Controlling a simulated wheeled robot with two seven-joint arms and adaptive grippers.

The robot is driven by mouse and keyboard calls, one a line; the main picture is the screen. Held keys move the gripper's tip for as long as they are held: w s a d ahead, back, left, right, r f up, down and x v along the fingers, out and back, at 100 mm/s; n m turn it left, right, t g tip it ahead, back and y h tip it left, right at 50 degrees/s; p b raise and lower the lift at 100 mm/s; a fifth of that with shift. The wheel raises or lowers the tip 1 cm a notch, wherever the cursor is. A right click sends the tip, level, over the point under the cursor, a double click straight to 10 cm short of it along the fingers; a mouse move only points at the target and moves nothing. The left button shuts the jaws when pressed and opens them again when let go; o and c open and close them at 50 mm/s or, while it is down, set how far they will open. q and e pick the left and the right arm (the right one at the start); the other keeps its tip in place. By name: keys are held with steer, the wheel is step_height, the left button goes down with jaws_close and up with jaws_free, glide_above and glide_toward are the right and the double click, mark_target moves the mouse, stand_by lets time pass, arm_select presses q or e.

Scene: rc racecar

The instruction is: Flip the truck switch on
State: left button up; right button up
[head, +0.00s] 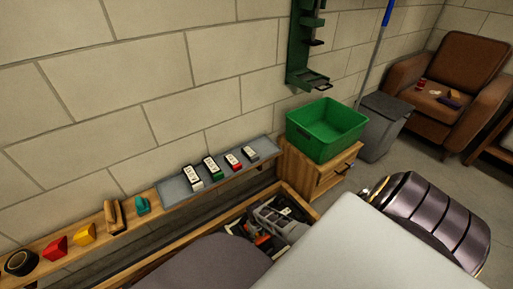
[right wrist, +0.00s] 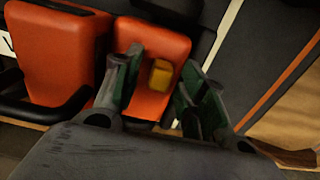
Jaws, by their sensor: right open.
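The truck (right wrist: 165,35) fills much of the right wrist view, with orange-red seat-like blocks and black parts. A small yellow-orange block (right wrist: 160,76), which looks like the switch, stands on the orange part. My right gripper (right wrist: 162,60) is open, its two green-padded fingers on either side of the yellow block with a gap on each side. I cannot tell whether the block is flipped. In the head view the truck is mostly hidden behind the grey right gripper (head: 280,218). My left gripper does not show.
A wooden-edged box (head: 292,193) surrounds the truck. A wall shelf (head: 78,241) carries several small items and a grey tray (head: 176,191). A green bin (head: 326,130) sits on a wooden cabinet (head: 318,172). A grey trash can (head: 383,127) and brown armchair (head: 455,80) stand behind.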

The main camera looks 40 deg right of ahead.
jaws_close()
steer(key=shift+s+d, duration=0.1)
steer(key=shift+d, duration=1.3)
jaws_free()
steer(key=shift+a, duration=0.1)
